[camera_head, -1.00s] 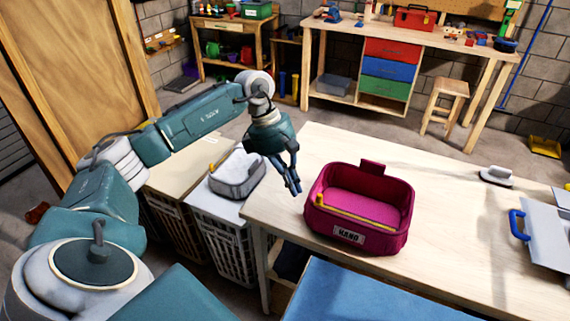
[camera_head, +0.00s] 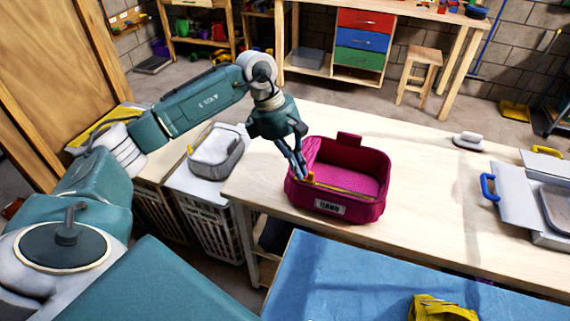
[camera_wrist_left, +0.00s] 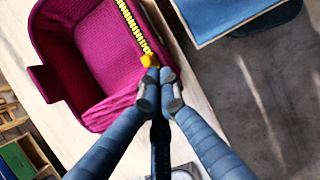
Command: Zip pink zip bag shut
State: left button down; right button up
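The pink zip bag (camera_head: 368,200) stands on the wooden table with its top open. A yellow zip (camera_head: 345,189) runs along its front rim, and a small yellow pull (camera_head: 310,177) sits at the left end. In the left wrist view the bag (camera_wrist_left: 108,45) fills the upper left, and the pull (camera_wrist_left: 149,61) is right at the fingertips. My left gripper (camera_head: 301,176) is at the bag's front left corner. Its fingers (camera_wrist_left: 160,76) are together at the tips; I cannot tell whether they pinch the pull. My right gripper is not in view.
A blue surface (camera_head: 350,280) with a yellow cloth (camera_head: 440,308) is in front. The table right of the bag is clear.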

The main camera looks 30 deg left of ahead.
pick_arm(q)
jog(key=w+d+b, duration=0.1)
jog(key=d, duration=0.4)
jog(key=w+d+b, duration=0.1)
jog(key=d, duration=0.4)
jog(key=w+d, duration=0.1)
jog(key=d, duration=0.4)
jog(key=shift+w+d+b, duration=0.25)
jog(key=shift+w+b, duration=0.05)
jog(key=shift+b, duration=0.1)
jog(key=shift+a, duration=0.1)
